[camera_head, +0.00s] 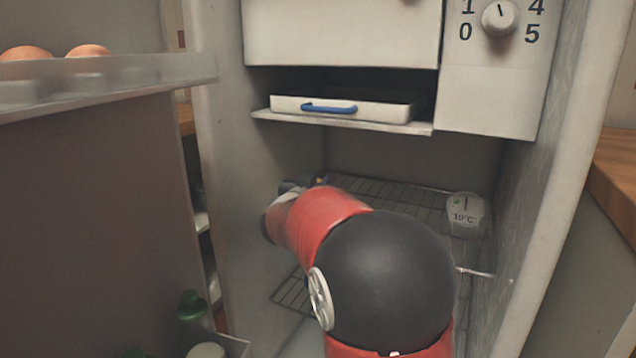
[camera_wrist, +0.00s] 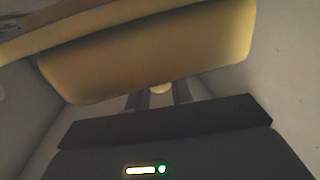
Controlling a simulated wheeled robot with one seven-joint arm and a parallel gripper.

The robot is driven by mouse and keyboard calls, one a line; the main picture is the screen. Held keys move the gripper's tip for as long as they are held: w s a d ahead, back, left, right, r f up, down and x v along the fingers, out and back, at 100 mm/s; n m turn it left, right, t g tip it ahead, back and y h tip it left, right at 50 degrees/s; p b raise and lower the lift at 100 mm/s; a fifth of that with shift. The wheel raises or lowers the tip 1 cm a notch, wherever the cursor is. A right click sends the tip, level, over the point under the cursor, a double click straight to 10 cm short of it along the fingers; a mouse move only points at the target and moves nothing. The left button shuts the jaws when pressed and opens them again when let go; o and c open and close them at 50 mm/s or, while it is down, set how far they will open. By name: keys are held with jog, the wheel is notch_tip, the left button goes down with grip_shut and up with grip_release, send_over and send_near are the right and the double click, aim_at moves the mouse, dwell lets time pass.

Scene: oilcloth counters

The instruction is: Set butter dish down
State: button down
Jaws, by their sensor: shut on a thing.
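The butter dish (camera_wrist: 150,60) fills the upper part of the wrist view as a large yellowish body with a rim, close to the camera. My gripper (camera_wrist: 161,93) is shut on it, with two dark fingers on either side of a small pale knob-like part. In the head view my red and black arm reaches into the open fridge, above the wire shelf (camera_head: 408,196). The dish cannot be made out there, as my arm hides it. Whether the dish touches the shelf cannot be told.
A white tray with a blue handle (camera_head: 330,107) sits on a ledge above. A round thermometer (camera_head: 466,214) stands at the right of the wire shelf. The fridge door (camera_head: 95,210) is open at left, with eggs (camera_head: 88,51) and a green-capped bottle (camera_head: 192,304).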

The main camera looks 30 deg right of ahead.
jog(key=c, duration=1.2)
grip_release()
jog(key=shift+f, duration=0.1)
jog(key=shift+c, duration=0.2)
jog(key=shift+s+a+r, duration=0.1)
jog(key=shift+a+r, duration=0.05)
jog(key=shift+r, duration=0.05)
jog(key=s+a+f+n+t+y, duration=0.1)
jog(key=s+a+n+y, duration=0.3)
jog(key=s+a+y, duration=0.45)
jog(key=s+a+n+t+y, duration=0.1)
jog(key=s+a+n+y, duration=0.4)
jog(key=a, duration=0.6)
jog(key=s+d+f+g, duration=0.1)
jog(key=s+f+g, duration=0.3)
jog(key=s, duration=0.7)
jog(key=s+f+g, duration=0.5)
jog(key=s+f, duration=0.3)
jog(key=s, duration=0.2)
jog(key=shift+s+d+h+p, duration=0.4)
jog(key=shift+h, duration=0.05)
